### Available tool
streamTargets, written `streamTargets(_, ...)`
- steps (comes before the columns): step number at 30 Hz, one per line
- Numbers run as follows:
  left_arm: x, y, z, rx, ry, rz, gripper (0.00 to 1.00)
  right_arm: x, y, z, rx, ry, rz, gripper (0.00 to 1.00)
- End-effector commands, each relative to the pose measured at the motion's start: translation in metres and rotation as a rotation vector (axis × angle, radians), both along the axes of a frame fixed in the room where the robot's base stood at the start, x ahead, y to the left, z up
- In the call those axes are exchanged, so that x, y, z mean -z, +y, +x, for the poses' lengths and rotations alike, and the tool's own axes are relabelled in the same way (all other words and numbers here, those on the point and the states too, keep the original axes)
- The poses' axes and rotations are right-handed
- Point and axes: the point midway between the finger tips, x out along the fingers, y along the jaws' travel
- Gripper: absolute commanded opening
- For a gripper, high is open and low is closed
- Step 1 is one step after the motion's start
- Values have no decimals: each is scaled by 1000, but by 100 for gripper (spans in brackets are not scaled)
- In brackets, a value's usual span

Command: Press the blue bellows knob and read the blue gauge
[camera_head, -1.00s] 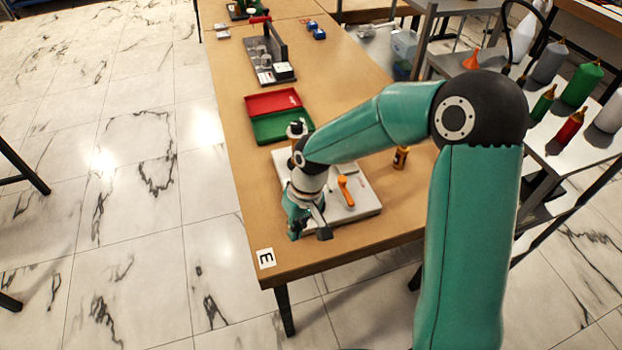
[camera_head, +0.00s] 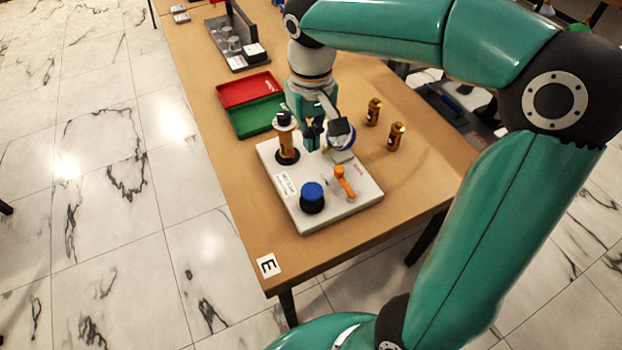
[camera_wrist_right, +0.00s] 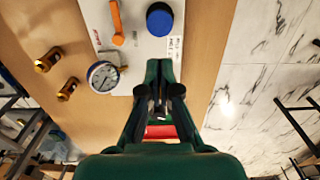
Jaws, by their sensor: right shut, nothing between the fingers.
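The blue knob (camera_head: 312,190) sits on a black bellows at the near part of a white rig plate (camera_head: 290,207). It also shows in the right wrist view (camera_wrist_right: 159,20), with nothing touching it. The round gauge (camera_wrist_right: 103,76) has a white face and a bluish rim; its needle and marks are too small to read. In the head view the gauge (camera_head: 349,140) is partly hidden by my right gripper (camera_head: 318,140). That gripper is shut and empty, at the far side of the plate, apart from the knob. My left gripper is not in view.
Red (camera_head: 248,88) and green (camera_head: 257,117) trays lie behind.

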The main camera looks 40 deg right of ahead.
Motion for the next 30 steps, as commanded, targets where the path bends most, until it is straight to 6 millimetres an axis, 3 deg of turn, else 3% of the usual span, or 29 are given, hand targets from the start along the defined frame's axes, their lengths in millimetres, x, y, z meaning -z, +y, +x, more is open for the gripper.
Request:
streamTargets(8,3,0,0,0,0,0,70,30,-1,-2,2,4,0,0)
streamTargets(21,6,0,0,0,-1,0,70,115,-1,-2,3,5,1,0)
streamTargets(30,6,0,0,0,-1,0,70,139,-1,-2,3,1,0,0)
